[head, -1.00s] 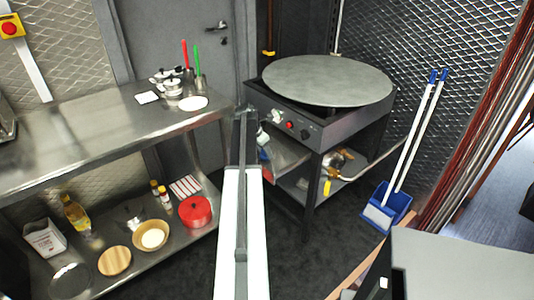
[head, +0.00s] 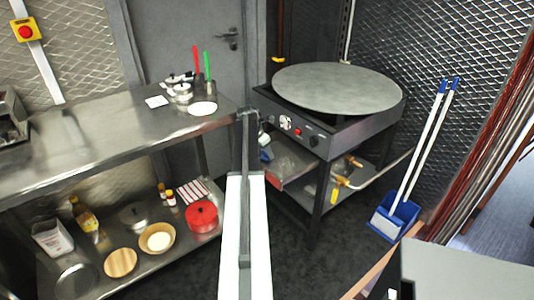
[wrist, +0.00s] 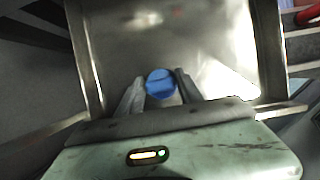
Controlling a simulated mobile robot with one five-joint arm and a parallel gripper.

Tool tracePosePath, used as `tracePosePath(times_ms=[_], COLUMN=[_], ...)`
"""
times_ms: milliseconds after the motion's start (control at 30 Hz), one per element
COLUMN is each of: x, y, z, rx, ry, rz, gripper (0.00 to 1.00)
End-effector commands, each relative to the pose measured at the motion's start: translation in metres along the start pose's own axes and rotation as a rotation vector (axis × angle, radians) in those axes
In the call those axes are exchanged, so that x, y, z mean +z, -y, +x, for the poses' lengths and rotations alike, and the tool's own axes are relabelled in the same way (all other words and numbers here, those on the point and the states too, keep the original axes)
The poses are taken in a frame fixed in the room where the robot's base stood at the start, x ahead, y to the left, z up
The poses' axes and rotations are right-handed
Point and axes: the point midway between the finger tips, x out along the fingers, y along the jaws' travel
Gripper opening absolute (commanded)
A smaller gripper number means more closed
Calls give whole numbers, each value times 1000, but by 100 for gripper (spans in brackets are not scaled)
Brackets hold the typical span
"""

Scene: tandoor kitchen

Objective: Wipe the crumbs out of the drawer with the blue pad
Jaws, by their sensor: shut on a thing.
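My gripper (wrist: 160,90) is shut on the blue pad (wrist: 160,82), which sits between the two fingers in the wrist view. The pad is over the bare metal floor of the open drawer (wrist: 185,60); whether it touches the floor I cannot tell. A pale brownish patch (wrist: 146,18) shows near the drawer's far end; I cannot tell if it is crumbs or a reflection. In the head view the drawer (head: 292,166) sticks out under the round griddle, and my arm hides part of it. A bit of blue (head: 266,154) shows beside the arm there.
The griddle stand (head: 340,135) is right of my arm. A steel table (head: 100,135) with a lower shelf of pots and bottles stands left. A blue dustpan (head: 394,216) with long white handles stands right. Dark floor between is clear.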

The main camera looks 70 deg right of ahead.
Motion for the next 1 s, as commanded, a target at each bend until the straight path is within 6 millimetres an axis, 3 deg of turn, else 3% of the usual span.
tracePosePath(times_ms=[533,867,1000], x=[23,23,27], y=[0,0,0], z=[-56,-56,-66], rx=[0,0,0], ry=[1,1,1], rz=[0,-1,-1], gripper=[10,10,10])
